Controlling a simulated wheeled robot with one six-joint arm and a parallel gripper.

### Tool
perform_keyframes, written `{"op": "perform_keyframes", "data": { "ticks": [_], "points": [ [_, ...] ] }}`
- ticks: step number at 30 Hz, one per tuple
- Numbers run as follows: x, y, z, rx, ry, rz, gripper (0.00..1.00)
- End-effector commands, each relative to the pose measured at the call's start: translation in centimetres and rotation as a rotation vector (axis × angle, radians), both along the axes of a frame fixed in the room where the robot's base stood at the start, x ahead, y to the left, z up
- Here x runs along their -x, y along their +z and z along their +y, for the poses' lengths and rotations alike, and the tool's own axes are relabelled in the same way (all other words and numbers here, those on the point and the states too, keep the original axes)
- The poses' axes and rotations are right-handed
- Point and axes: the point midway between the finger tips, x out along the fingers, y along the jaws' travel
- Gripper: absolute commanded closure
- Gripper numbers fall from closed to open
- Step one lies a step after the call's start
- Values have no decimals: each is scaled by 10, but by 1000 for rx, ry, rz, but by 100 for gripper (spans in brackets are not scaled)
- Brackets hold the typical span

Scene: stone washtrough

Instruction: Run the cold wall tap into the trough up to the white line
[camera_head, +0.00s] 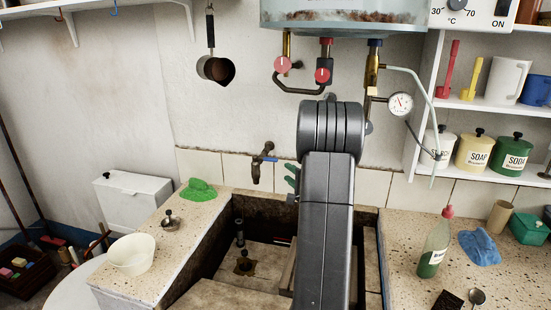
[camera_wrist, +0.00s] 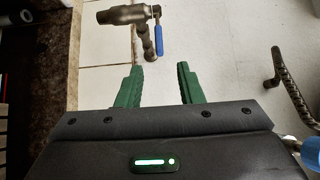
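The wall tap (camera_head: 260,168) has a brass body and a blue lever, and sticks out of the tiles above the back of the trough. It also shows at the top of the wrist view (camera_wrist: 126,15), with its blue lever (camera_wrist: 159,42) hanging down. The stone trough (camera_head: 213,250) has dark inner walls; I see no water in it. A dark drain fitting (camera_head: 243,267) is on its floor. I cannot make out a white line. My gripper (camera_wrist: 159,78) is open and empty, its green fingers pointing towards the tap and apart from it. My arm hides part of the trough.
A metal piece with a knob (camera_head: 170,222), a green cloth (camera_head: 198,189) and a white bowl (camera_head: 132,254) are on the left ledge. A bottle (camera_head: 435,250) and blue cloth (camera_head: 480,247) are on the right. Pipes with red knobs (camera_head: 323,75) hang above.

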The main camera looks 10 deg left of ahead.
Motion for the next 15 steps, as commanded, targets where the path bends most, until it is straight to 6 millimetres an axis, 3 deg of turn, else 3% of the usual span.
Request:
{"op": "perform_keyframes", "data": {
  "ticks": [9, 15],
  "points": [
    [-50, 2, 48, 2, 1, -1, 66],
    [-73, 1, 68, 1, -1, -1, 66]
  ]
}}
